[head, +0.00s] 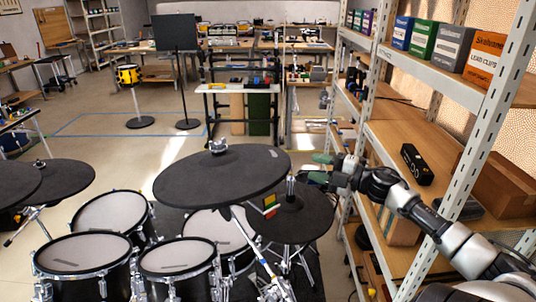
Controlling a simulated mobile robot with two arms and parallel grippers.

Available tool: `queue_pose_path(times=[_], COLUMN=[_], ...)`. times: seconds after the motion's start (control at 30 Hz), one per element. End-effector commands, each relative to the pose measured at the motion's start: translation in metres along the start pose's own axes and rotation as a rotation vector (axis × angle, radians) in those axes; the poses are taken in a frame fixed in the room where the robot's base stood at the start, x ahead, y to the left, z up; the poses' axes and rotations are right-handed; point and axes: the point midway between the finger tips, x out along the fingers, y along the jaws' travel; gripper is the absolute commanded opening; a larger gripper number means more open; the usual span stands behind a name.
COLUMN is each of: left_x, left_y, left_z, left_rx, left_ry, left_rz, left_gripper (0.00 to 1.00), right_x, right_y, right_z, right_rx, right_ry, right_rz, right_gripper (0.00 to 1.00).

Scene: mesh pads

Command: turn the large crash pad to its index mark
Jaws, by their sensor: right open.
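The large crash pad (215,182) is a wide black disc on a stand, tilted, in the middle of the head view. A silver wing-nut fitting (218,146) sits at its top, and a small pale mark (273,155) shows near its far right edge. A small orange, yellow and green tag (270,204) shows just beyond its right edge; I cannot tell if it is the index mark. My right gripper (318,168) has greenish fingertips and is open, to the right of the pad, apart from it in the picture. My left gripper is out of view.
A smaller black pad (300,218) lies below my right gripper. White-headed drums (85,251) and other black pads (57,184) fill the lower left. Metal shelving (484,135) with boxes stands close on the right. Open floor (120,165) lies behind the kit.

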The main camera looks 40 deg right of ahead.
Motion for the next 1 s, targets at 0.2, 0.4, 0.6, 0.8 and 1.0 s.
queue_pose_path(times=[0.2, 0.4, 0.6, 0.8, 1.0], left_x=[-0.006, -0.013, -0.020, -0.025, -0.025], left_y=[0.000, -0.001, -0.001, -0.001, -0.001], left_z=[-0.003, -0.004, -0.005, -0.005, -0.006], left_rx=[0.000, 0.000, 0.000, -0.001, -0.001], left_ry=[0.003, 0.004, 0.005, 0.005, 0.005], left_rz=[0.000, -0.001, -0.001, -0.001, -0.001], left_gripper=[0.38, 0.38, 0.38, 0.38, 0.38], right_x=[0.028, 0.057, 0.082, 0.098, 0.103], right_y=[0.002, 0.003, 0.003, 0.001, -0.001], right_z=[0.001, 0.001, 0.001, 0.002, 0.002], right_rx=[-0.001, 0.001, 0.002, 0.002, 0.002], right_ry=[-0.002, -0.004, -0.005, -0.006, -0.005], right_rz=[0.004, 0.006, 0.006, 0.003, 0.002], right_gripper=[0.41, 0.41, 0.41, 0.41, 0.41])
